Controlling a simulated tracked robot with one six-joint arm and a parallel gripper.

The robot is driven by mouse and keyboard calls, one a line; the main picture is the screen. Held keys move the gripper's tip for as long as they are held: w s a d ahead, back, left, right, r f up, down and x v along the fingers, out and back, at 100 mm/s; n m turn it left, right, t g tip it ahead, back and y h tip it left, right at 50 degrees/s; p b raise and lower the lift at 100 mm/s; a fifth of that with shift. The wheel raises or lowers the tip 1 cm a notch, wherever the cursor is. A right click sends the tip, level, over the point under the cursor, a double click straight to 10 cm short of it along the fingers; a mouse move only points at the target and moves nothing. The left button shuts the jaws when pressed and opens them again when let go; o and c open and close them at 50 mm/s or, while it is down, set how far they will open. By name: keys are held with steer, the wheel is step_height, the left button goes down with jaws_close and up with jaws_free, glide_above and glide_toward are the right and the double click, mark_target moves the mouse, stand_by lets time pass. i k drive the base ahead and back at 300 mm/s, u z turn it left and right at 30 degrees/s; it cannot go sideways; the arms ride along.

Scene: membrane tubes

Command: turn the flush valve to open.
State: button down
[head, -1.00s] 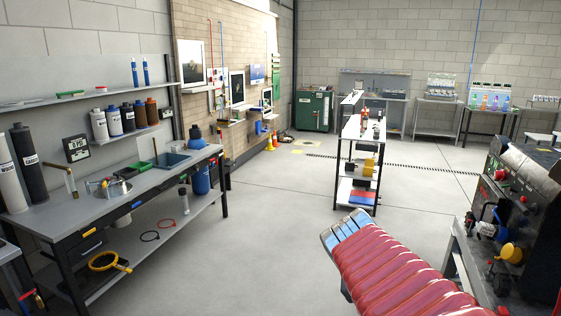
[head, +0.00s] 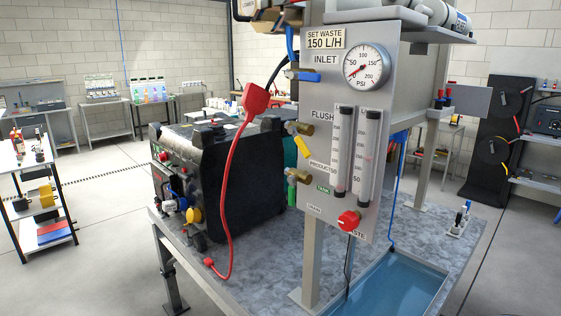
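The grey panel (head: 306,110) stands on the bench at the right of centre in the head view. Its FLUSH label (head: 322,113) is left of two flow meters. A brass valve (head: 300,128) sticks out at the panel's left edge, just below that label. A yellow lever (head: 302,147) hangs beneath the brass valve, slanting down to the right. Which lever belongs to the flush valve is not certain, but the yellow one is nearest the label. My gripper is not seen in the current view.
A blue inlet lever (head: 310,77), a lower brass valve (head: 298,176) with a green handle, and a red waste knob (head: 348,220) are nearby. A red cable (head: 229,180) hangs left of the panel, before a black case (head: 235,180). A blue water basin (head: 395,285) lies below.

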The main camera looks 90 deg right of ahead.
mark_target(298, 139)
steer(key=z, duration=1.1)
steer(key=k, duration=1)
steer(key=u, duration=0.2)
steer(key=i, duration=1)
